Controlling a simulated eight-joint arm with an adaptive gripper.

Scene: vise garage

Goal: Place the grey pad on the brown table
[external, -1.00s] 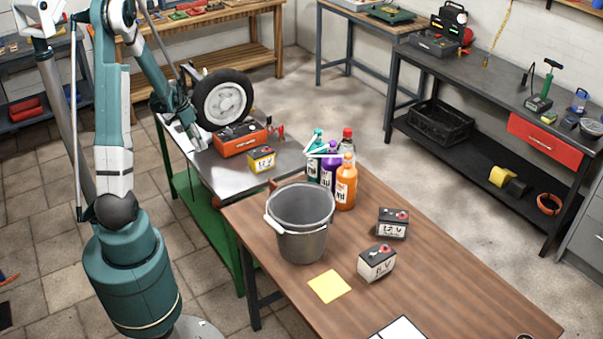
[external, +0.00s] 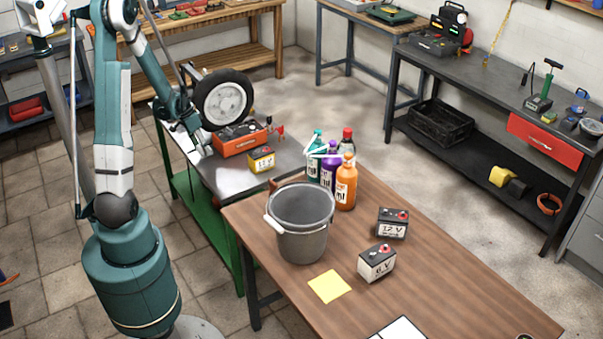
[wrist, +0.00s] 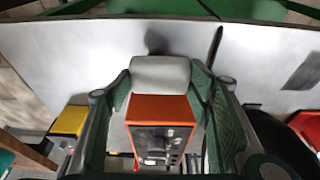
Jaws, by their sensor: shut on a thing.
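The grey pad (wrist: 160,75) is a light grey block with rounded edges. In the wrist view it sits between the fingertips of my gripper (wrist: 160,82), which is shut on it. In the external view my gripper (external: 203,146) is over the metal-topped green bench, left of the orange box; the pad is small and hard to make out there. The brown table (external: 430,275) stands at the front right, apart from my gripper.
The orange box (external: 240,140), a yellow battery (external: 262,158) and a wheel (external: 222,98) are close to my gripper. The brown table holds a bucket (external: 302,235), several bottles (external: 345,185), two batteries (external: 377,262) and a yellow sheet (external: 329,286). Its right-front part has free room.

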